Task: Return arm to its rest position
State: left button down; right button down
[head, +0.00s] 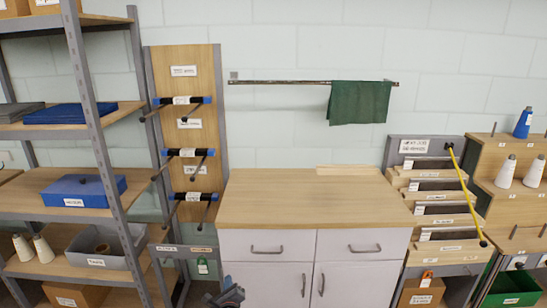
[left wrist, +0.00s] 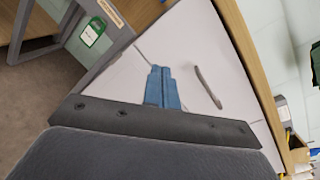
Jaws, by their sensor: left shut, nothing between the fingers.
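My left gripper (head: 231,293) shows at the bottom of the head view, low in front of the cabinet's left side. In the left wrist view its two blue fingers (left wrist: 162,87) are pressed together, with nothing between them. Behind them are the white cabinet front and a dark drawer handle (left wrist: 208,88). My right gripper is in neither view.
A wooden-topped cabinet (head: 312,203) with a bare top stands in the middle. Left are a metal shelf with blue boxes (head: 84,190) and a rod rack (head: 184,130). Right are a slotted wooden rack (head: 440,205) and a green bin (head: 514,290). A green cloth (head: 359,102) hangs above.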

pick_arm(q)
jog(key=s+f+n+g+h, duration=0.1)
jog(key=s+f+n+g, duration=0.4)
jog(key=s, duration=1.1)
jog(key=s+f+n+g+h, duration=0.1)
jog(key=s+f+n+g, duration=0.4)
jog(key=s, duration=1.2)
jog(key=s+f+n+g+h, duration=0.2)
jog(key=s+f+n+g, duration=0.3)
jog(key=s+f+n, duration=0.5)
jog(key=s+n, duration=0.4)
jog(key=s, duration=0.2)
jog(key=shift+s+d+n+g, duration=0.3)
jog(key=shift+s+d, duration=0.1)
